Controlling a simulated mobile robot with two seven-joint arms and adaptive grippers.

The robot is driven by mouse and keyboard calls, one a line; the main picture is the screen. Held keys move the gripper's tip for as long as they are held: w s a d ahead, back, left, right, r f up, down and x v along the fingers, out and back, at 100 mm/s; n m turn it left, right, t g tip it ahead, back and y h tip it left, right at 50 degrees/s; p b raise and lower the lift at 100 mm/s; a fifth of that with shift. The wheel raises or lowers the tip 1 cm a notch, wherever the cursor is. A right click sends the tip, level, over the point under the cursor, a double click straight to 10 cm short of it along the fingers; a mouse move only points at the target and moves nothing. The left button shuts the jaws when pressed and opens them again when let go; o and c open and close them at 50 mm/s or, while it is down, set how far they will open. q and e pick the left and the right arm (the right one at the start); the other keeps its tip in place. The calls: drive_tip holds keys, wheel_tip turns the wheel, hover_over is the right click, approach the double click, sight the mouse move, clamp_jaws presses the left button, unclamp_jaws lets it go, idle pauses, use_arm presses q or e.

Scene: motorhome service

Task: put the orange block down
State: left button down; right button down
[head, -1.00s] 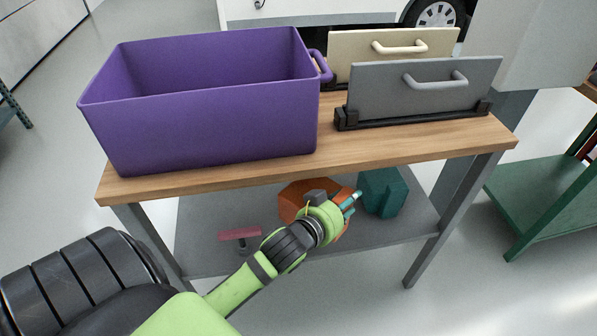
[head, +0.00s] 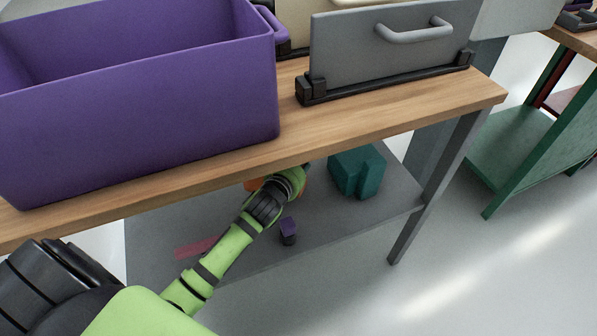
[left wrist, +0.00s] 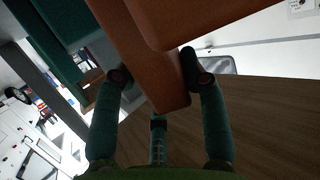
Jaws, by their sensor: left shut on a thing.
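The orange block (head: 252,185) shows only in slivers in the head view, behind my left wrist and under the tabletop's front edge. In the left wrist view the orange block (left wrist: 150,60) fills the upper middle between teal fingers. My left gripper (left wrist: 155,66) is shut on it, with a finger on each side. In the head view the fingers are hidden by my wrist and the tabletop. Whether the block touches the grey lower shelf (head: 335,225) cannot be told. My right gripper is in neither view.
A teal block (head: 357,172) stands on the lower shelf, right of my wrist. A small purple and dark object (head: 289,228) and a red piece (head: 195,247) are near the front. The wooden tabletop (head: 390,115) overhead carries a purple bin (head: 150,110) and a grey panel (head: 385,50).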

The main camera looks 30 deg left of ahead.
use_arm(q)
wheel_tip(320, 180, down, 4)
drive_tip(key=shift+r+b, duration=0.2)
drive_tip(key=shift+b, duration=0.4)
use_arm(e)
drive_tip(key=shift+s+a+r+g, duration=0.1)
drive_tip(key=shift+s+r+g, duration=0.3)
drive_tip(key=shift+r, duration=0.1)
use_arm(q)
drive_tip(key=shift+f, duration=0.15)
drive_tip(key=c, duration=0.7)
unclamp_jaws()
drive_tip(key=shift+f, duration=0.1)
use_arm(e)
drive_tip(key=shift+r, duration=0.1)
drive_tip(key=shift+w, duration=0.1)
use_arm(q)
drive_tip(key=shift+r, duration=0.2)
drive_tip(key=a+p+v, duration=0.1)
drive_tip(key=p+v, duration=0.1)
drive_tip(key=v, duration=1)
drive_tip(key=shift+d, duration=0.5)
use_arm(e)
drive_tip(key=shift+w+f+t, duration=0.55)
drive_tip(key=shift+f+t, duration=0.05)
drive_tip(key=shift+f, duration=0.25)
